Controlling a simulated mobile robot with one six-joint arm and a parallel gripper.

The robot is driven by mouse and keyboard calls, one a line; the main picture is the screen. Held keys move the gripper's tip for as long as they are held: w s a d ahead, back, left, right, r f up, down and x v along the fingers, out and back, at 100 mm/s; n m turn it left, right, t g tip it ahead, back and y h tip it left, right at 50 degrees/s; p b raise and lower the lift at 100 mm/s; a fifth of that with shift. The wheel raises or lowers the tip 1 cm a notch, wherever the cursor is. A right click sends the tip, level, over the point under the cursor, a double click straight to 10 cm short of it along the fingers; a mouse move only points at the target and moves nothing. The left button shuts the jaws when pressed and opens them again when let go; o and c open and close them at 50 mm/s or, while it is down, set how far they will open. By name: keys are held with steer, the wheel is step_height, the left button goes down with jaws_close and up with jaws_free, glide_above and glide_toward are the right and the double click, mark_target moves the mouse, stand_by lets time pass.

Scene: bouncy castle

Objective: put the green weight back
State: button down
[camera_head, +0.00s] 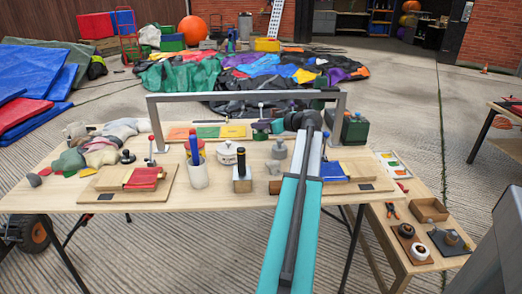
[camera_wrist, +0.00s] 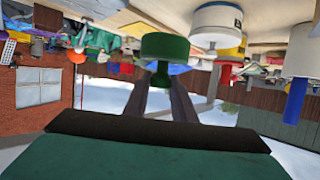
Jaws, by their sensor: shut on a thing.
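The green weight (camera_wrist: 165,47) is a round disc with a narrower stem, seen in the wrist view, which is upside down. My gripper (camera_wrist: 164,84) is shut on its stem, with one finger on each side. The table top shows at the upper edge of that view; I cannot tell whether the weight touches it. In the head view my arm reaches over the table (camera_head: 110,199), and its far end is near the grey frame, where the gripper and weight are small and hard to make out.
A grey frame (camera_head: 240,96) spans the table. A lower side bench (camera_head: 397,246) at right holds a wooden tray (camera_head: 430,210) and round items.

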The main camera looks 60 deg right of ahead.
mark_target(261, 135)
steer(key=shift+f, duration=2.6)
steer(key=shift+f, duration=0.1)
steer(key=shift+f, duration=1.75)
steer(key=shift+f, duration=0.1)
steer(key=c, duration=1.8)
jaws_free()
steer(key=shift+f, duration=0.1)
steer(key=shift+c, duration=0.2)
steer(key=shift+o, duration=0.4)
steer(key=shift+r, duration=0.2)
steer(key=v, duration=1.2)
